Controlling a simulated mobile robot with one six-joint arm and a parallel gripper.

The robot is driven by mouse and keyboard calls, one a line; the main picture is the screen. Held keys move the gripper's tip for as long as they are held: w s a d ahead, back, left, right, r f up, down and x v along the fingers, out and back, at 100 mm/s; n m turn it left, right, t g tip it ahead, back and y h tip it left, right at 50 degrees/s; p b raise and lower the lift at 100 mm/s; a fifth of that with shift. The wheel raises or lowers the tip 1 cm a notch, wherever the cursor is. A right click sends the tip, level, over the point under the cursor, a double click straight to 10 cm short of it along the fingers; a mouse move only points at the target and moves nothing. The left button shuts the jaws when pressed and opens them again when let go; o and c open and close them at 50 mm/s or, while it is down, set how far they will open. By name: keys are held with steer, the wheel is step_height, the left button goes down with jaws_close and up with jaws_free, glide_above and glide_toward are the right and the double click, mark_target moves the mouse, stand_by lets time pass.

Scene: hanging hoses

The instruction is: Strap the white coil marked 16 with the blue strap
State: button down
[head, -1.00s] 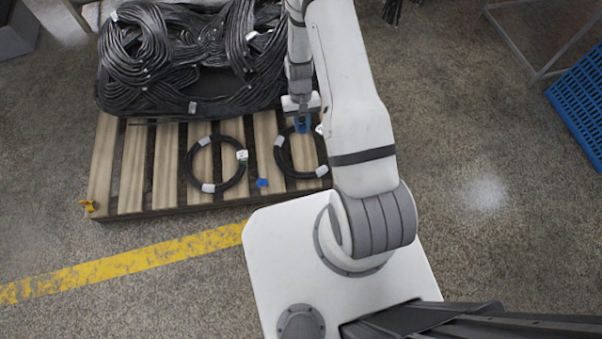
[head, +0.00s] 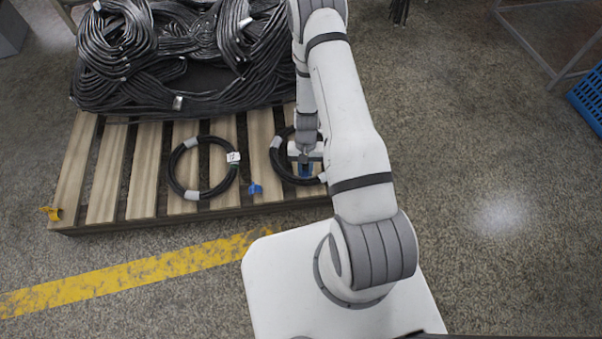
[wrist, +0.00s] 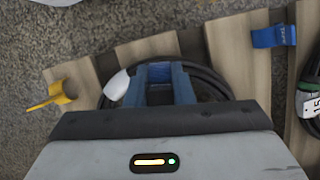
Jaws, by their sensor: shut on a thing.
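Two black coils with white tape bands lie on the pallet; I see no white coil. The left coil (head: 174,170) has a white tag that seems to read 15 in the wrist view (wrist: 312,104). The right coil (head: 277,160) is partly behind my arm, and I can read no 16 on it. My gripper (head: 305,170) is at this coil's near rim. In the wrist view its blue fingers (wrist: 165,75) appear shut on the rim, beside a white band; the grip itself is partly hidden. A blue strap (head: 255,188) lies between the coils, apart from both.
The slatted wooden pallet (head: 103,180) carries a heap of black hoses (head: 130,85) at its back. A yellow strap (head: 50,213) lies at its left end; another yellow strap (wrist: 50,96) shows in the wrist view. A blue crate (head: 590,100) stands far right.

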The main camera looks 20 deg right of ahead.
mark_target(305, 181)
steer(key=shift+s+f, duration=0.1)
stand_by(0.4)
steer(key=shift+f+b, duration=1.5)
steer(key=shift+f, duration=0.35)
steer(key=shift+f, duration=0.2)
steer(key=shift+f+b, duration=0.75)
steer(key=shift+b, duration=0.05)
